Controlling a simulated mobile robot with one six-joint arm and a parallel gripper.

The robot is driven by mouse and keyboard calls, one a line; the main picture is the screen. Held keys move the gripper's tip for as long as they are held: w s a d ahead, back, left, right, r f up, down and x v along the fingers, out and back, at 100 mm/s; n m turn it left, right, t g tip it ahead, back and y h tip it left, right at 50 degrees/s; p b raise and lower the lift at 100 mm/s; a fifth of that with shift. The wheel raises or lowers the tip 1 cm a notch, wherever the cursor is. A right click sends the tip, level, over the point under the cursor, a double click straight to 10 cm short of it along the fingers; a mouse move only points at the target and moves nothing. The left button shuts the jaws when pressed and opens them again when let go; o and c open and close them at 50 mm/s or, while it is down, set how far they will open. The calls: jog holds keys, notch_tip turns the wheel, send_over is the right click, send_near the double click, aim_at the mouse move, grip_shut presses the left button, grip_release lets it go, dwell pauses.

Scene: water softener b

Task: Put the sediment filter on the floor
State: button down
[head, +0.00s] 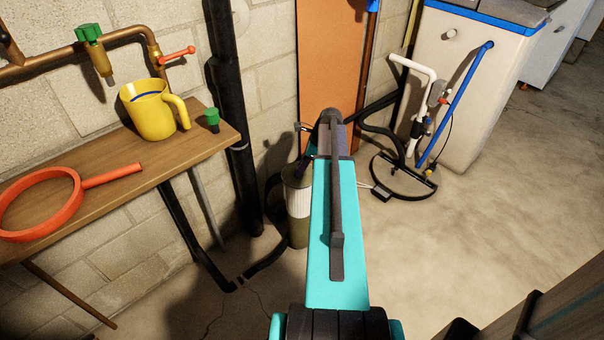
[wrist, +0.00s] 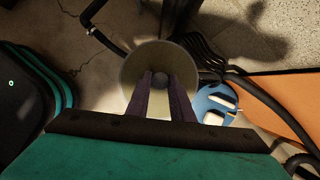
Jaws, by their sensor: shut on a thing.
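The sediment filter (head: 299,203) is an upright cylinder with a pale ribbed middle and an olive lower part. In the head view it stands close to the block wall, partly hidden behind my teal arm. In the wrist view I see its round olive top (wrist: 138,68) from above, with a dark knob at the centre. My gripper (wrist: 161,80) is shut on that knob, one finger on each side. The floor (head: 460,240) is bare concrete. I cannot tell whether the filter's bottom touches it.
A wooden bench (head: 110,180) on the left holds a yellow jug (head: 152,112) and a red ring-shaped wrench (head: 40,203). A black pipe (head: 232,120) and black hoses run near the filter. An orange panel (head: 325,60) leans behind.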

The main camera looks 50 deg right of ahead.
jog(key=shift+f+b, duration=0.3)
jog(key=shift+f, duration=1.4)
jog(key=shift+f, duration=0.1)
jog(key=c, duration=1.6)
grip_release()
jog(key=shift+o, duration=0.2)
jog(key=p+v, duration=0.1)
jog(key=v, duration=1.1)
jog(key=shift+p, duration=0.3)
jog(key=shift+w, duration=0.15)
